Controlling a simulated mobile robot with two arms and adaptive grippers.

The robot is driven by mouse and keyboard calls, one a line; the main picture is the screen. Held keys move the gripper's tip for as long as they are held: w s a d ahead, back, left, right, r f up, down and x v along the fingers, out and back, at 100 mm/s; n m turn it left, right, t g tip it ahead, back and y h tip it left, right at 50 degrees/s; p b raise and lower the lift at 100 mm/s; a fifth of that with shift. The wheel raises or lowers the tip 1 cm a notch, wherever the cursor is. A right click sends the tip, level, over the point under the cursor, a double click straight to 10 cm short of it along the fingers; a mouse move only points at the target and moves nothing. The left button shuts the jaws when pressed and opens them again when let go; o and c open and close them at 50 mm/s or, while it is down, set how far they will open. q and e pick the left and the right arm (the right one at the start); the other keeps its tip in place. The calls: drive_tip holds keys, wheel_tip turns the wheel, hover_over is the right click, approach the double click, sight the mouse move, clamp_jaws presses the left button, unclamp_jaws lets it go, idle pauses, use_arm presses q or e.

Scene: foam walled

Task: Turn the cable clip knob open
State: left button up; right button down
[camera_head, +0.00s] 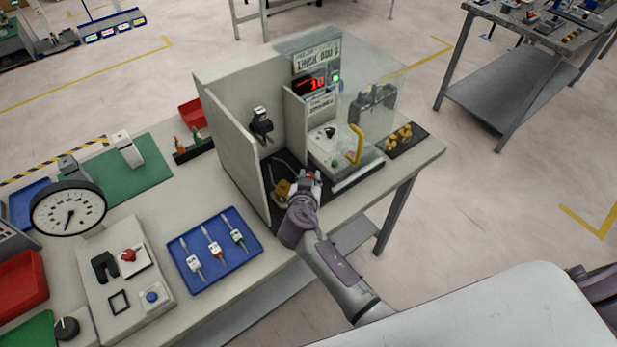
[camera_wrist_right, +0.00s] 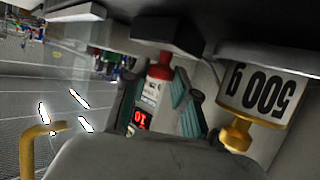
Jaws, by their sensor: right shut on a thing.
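My right gripper (camera_head: 311,178) reaches into the walled foam station from the front. It is shut on a small red knob, which I take to be the cable clip knob (camera_wrist_right: 159,67); in the right wrist view the knob shows between the two teal finger pads (camera_wrist_right: 157,105). The clip body is mostly hidden behind the fingers and hand. A grey cable (camera_head: 287,159) lies on the station's dark floor just behind the gripper. My left gripper is not in view.
A brass weight (camera_head: 282,188) with a "500 g" label (camera_wrist_right: 265,92) stands close beside the gripper. Pale walls (camera_head: 232,150) flank the left, a clear panel (camera_head: 375,110) the right. A yellow handle (camera_head: 356,145) rises nearby. A blue tray (camera_head: 214,246) lies left of the arm.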

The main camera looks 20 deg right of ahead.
drive_tip(key=shift+d+n+t+y, duration=0.15)
drive_tip(key=shift+n+t+y, duration=0.15)
drive_tip(key=shift+n+y, duration=0.3)
drive_tip(key=c, duration=1.2)
unclamp_jaws()
drive_tip(key=shift+s, duration=0.1)
drive_tip(key=v, duration=1.1)
drive_tip(key=shift+s+r, duration=0.15)
drive_tip(key=shift+s, duration=0.2)
